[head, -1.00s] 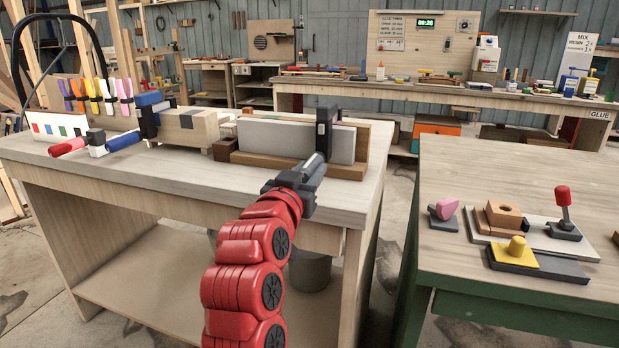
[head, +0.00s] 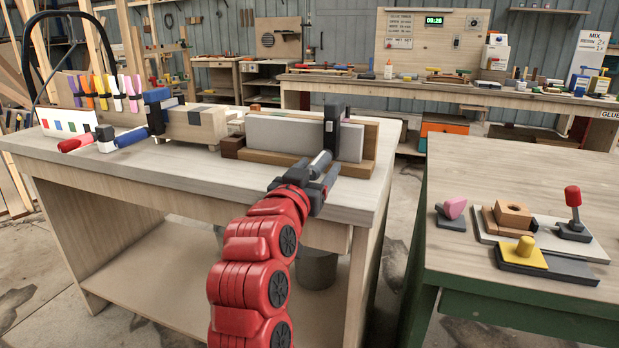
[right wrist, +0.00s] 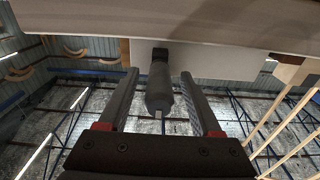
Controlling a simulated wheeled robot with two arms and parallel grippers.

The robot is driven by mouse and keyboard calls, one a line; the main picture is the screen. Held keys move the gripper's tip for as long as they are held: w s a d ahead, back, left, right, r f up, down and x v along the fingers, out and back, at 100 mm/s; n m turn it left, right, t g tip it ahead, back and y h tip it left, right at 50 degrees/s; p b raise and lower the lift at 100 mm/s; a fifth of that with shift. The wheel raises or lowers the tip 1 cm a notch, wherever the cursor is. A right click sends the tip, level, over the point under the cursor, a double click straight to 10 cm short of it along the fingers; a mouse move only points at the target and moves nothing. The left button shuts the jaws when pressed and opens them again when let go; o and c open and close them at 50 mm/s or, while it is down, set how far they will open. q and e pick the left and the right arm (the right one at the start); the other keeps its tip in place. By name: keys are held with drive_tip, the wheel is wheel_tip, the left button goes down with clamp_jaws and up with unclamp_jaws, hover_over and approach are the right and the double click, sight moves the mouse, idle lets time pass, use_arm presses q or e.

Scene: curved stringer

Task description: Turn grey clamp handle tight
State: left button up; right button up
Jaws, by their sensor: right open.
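The grey clamp handle (head: 320,160) sticks out toward me from a dark clamp (head: 331,127) at the right end of a grey board (head: 280,137) on the left workbench. My right gripper (head: 322,180) is at the handle, its jaws open. In the right wrist view the handle (right wrist: 159,92) lies between the two fingers of the gripper (right wrist: 160,82), with a visible gap on both sides. The fingers do not grip it. The head view does not show the gap between fingers and handle clearly. My left gripper is not in view.
A blue-handled clamp (head: 131,136) and a red handle (head: 76,144) are at the bench's left. A wooden block (head: 197,125) stands beside the board. The green-sided table (head: 460,170) at right holds a red-knobbed lever (head: 573,205). Clear bench top lies in front of the board.

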drive_tip(key=p+v, duration=0.3)
drive_tip(key=v, duration=1.4)
drive_tip(key=shift+s, duration=0.15)
drive_tip(key=shift+a+f, duration=0.1)
